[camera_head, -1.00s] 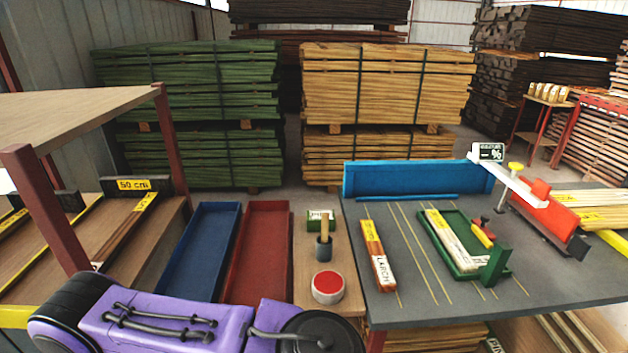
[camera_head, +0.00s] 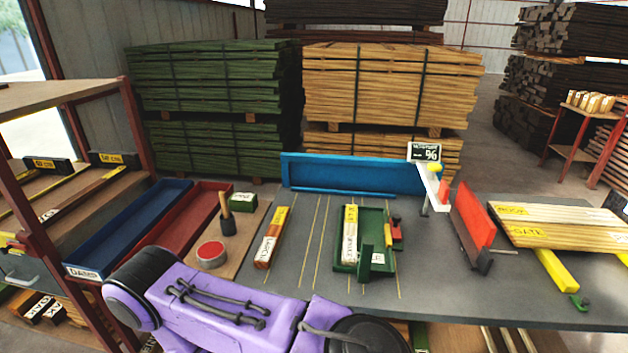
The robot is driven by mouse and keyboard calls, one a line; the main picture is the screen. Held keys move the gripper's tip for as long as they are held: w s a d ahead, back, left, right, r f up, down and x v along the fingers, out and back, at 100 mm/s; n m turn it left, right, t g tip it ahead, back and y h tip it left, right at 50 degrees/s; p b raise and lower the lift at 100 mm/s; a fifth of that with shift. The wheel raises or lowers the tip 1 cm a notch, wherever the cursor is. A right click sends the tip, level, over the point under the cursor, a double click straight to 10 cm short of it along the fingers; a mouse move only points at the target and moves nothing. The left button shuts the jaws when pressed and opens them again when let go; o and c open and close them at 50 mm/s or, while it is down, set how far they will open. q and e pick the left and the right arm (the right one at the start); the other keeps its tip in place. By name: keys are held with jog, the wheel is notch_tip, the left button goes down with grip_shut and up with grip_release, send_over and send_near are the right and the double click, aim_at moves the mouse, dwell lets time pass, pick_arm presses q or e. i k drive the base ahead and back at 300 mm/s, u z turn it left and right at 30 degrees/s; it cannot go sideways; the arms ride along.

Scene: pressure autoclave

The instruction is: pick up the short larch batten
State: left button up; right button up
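A short orange-brown batten (camera_head: 272,238) with a yellow label and a white label lies on the grey table (camera_head: 430,290), left of centre. Its white label, read as LARCH in the earlier frame, faces up. A second, paler batten (camera_head: 350,236) with yellow and white labels lies in a green holder (camera_head: 374,226) to its right. A purple arm of mine crosses the bottom of the view, below and in front of the larch batten. No gripper fingers show. Nothing touches the larch batten.
A blue upright board (camera_head: 350,174) stands along the table's back. A red-faced fence (camera_head: 474,215) and pale boards (camera_head: 560,226) are at right. A red-lidded pot (camera_head: 211,254), a red tray (camera_head: 185,225) and a blue tray (camera_head: 130,228) lie left of the table.

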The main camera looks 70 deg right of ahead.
aim_at(264, 258)
jog(key=k, duration=0.3)
jog(key=z, duration=0.85)
